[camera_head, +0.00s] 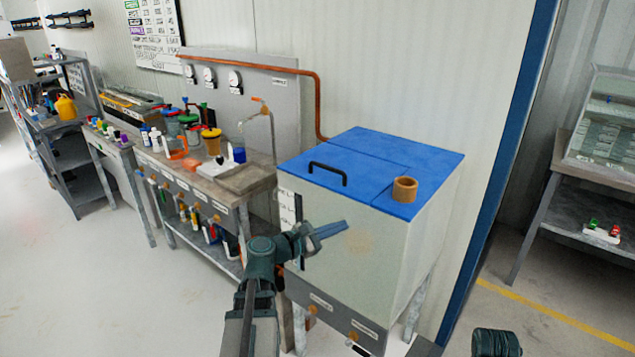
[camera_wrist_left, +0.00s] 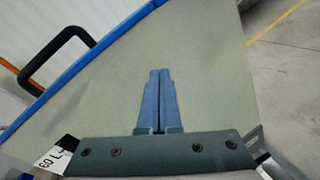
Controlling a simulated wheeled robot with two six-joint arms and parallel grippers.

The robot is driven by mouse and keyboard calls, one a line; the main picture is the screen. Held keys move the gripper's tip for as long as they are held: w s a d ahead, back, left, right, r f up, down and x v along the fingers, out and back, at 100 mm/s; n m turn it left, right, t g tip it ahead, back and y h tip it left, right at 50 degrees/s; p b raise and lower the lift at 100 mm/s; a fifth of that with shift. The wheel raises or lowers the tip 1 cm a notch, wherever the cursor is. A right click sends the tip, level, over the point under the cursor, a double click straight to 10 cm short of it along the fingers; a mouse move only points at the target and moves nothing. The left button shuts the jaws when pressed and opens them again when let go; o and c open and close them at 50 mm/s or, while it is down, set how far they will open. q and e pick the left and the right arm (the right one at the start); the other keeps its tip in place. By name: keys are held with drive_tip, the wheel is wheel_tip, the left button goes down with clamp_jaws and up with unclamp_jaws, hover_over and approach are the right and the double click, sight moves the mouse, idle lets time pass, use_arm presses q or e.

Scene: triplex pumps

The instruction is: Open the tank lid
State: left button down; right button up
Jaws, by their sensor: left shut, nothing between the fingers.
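The tank (camera_head: 370,235) is a pale box on legs with a blue lid (camera_head: 385,165) on top. The lid lies flat and closed, with a black bar handle (camera_head: 328,172) near its front left edge. My left gripper (camera_head: 338,230) is in front of the tank's front face, below the lid and handle. It is shut and empty. In the left wrist view the two blue fingers (camera_wrist_left: 157,100) are together against the pale tank face, and the black handle (camera_wrist_left: 55,55) shows at the upper left. The right gripper's fingers do not show.
A brown ring-shaped cup (camera_head: 405,189) sits on the right of the tank top. A copper pipe (camera_head: 318,100) runs behind the tank. A workbench (camera_head: 205,185) with bottles and jars stands to the left. The floor (camera_head: 100,280) in front at left is clear.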

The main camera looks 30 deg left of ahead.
sight(318, 183)
use_arm(q)
drive_tip(key=s+a+r+n+t+y, duration=0.4)
drive_tip(key=a+r+n+y, duration=0.15)
drive_tip(key=a+n, duration=0.5)
drive_tip(key=shift+m+h, duration=0.45)
drive_tip(key=shift+m, duration=0.4)
drive_tip(key=w+r, duration=0.1)
drive_tip(key=w, duration=0.2)
drive_tip(key=w+r+p, duration=0.1)
drive_tip(key=w, duration=0.3)
drive_tip(key=w+p, duration=0.1)
drive_tip(key=w, duration=0.2)
drive_tip(key=shift+w+r, duration=0.15)
drive_tip(key=shift+r, duration=0.25)
drive_tip(key=shift+r, duration=0.1)
